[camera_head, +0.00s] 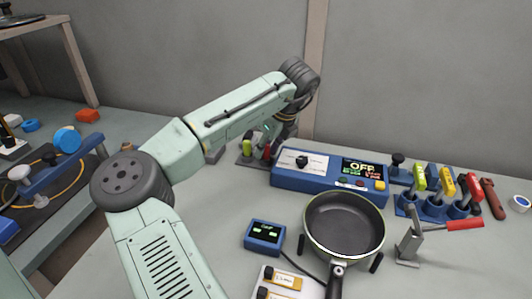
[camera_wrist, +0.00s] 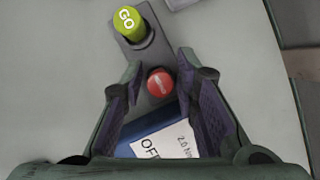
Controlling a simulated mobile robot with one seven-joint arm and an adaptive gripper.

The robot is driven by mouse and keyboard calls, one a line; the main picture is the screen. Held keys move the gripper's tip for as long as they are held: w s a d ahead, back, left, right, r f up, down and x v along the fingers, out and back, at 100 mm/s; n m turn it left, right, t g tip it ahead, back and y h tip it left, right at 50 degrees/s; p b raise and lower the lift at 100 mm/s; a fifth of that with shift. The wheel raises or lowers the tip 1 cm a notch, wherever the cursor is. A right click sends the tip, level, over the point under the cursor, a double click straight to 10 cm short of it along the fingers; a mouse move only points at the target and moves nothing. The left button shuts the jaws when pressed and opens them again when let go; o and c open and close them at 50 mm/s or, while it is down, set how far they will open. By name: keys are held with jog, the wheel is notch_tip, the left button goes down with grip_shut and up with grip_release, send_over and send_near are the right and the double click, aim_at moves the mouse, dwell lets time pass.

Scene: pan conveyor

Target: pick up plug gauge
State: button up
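The plug gauge shows in the wrist view as a green cylinder marked GO (camera_wrist: 126,20) and a red round end (camera_wrist: 160,82), both on a dark grey stand (camera_wrist: 148,52). In the head view its green part (camera_head: 247,147) and red part (camera_head: 267,152) stand left of the blue control box, partly behind my arm. My gripper (camera_wrist: 161,68) is open above the stand. The red end lies between its fingers in the picture, with gaps on both sides; the green end is beyond the fingertips. Whether the fingers are level with the red end cannot be told.
A blue control box (camera_head: 284,181) reading OFF stands beside the stand. Coloured-handled tools in blue holders (camera_head: 433,208) stand at right. The grey wall is close behind.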

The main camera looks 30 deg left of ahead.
jog(key=shift+c, duration=0.3)
grip_shut()
jog(key=shift+r, duration=0.1)
